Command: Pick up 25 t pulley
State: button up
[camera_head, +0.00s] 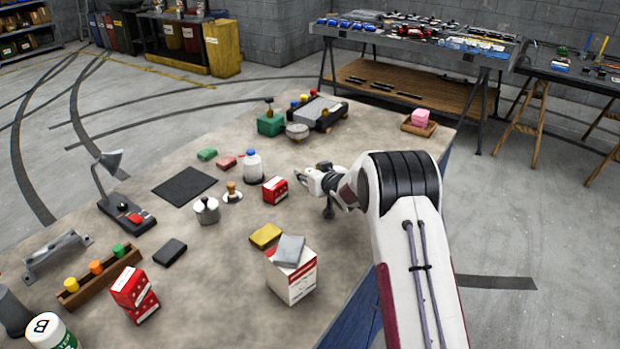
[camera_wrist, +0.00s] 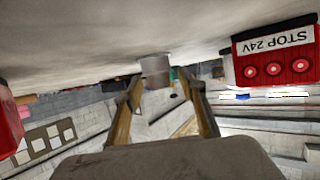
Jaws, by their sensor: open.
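No thing in view carries a readable 25 t mark, so I cannot tell for certain which one is the pulley. A short grey cylinder (camera_wrist: 155,68) shows in the wrist view on the table, beyond my fingertips and between their lines. It may be the round silver-grey piece (camera_head: 297,131) in the head view, but I cannot confirm this. My gripper (camera_head: 301,176) is low over the table, at the end of the white arm. In the wrist view my gripper (camera_wrist: 162,88) is open, with its two fingers apart and nothing between them.
A red box (camera_head: 275,189) is close left of my gripper; a red STOP 24V box (camera_wrist: 275,58) is at right in the wrist view. A red-and-white carton (camera_head: 290,280) stands nearer the camera.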

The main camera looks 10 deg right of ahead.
grip_shut()
dwell(0.4)
jog(key=shift+r, duration=5.05)
